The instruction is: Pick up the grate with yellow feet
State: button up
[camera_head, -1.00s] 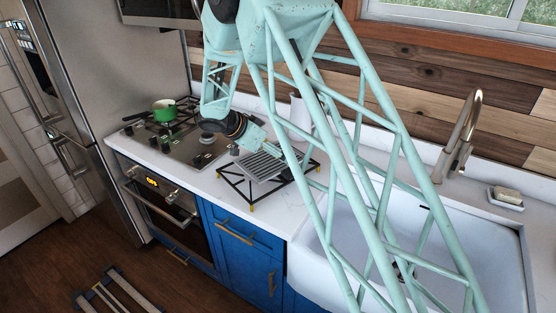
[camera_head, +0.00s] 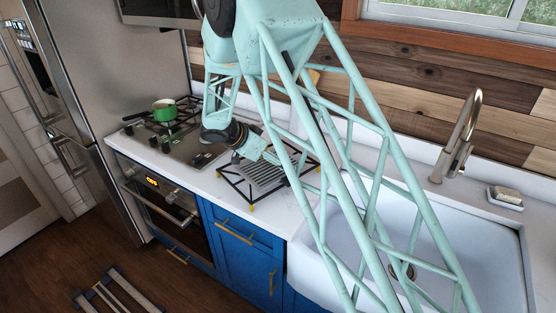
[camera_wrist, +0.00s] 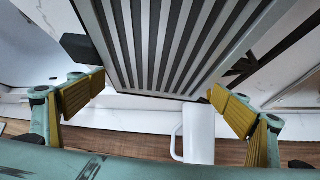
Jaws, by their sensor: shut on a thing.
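The grate (camera_head: 235,191) stands on the white counter between the cooktop and the sink in the head view. It has a thin black frame, small yellow feet at its corners and a grey slatted panel in the middle. My gripper (camera_head: 272,158) is low over its back part. In the wrist view the slatted panel (camera_wrist: 155,50) fills the upper middle.
The cooktop (camera_head: 165,140) with a green pot (camera_head: 164,110) is on the left. The white sink (camera_head: 480,245) and its faucet (camera_head: 461,135) are on the right. A white handled vessel (camera_wrist: 198,132) stands close by in the wrist view. The counter's front edge is near the grate.

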jog(key=shift+f+b, duration=0.15)
jog(key=shift+b, duration=0.2)
jog(key=o, duration=0.7)
jog(key=shift+p, duration=0.4)
jog(key=shift+s+a+r, duration=0.1)
jog(key=shift+a+r, duration=0.05)
jog(key=shift+r, duration=0.2)
jog(key=v, duration=1.1)
jog(key=shift+s, duration=0.15)
jog(key=shift+a+r, duration=0.15)
jog(key=shift+c, duration=0.4)
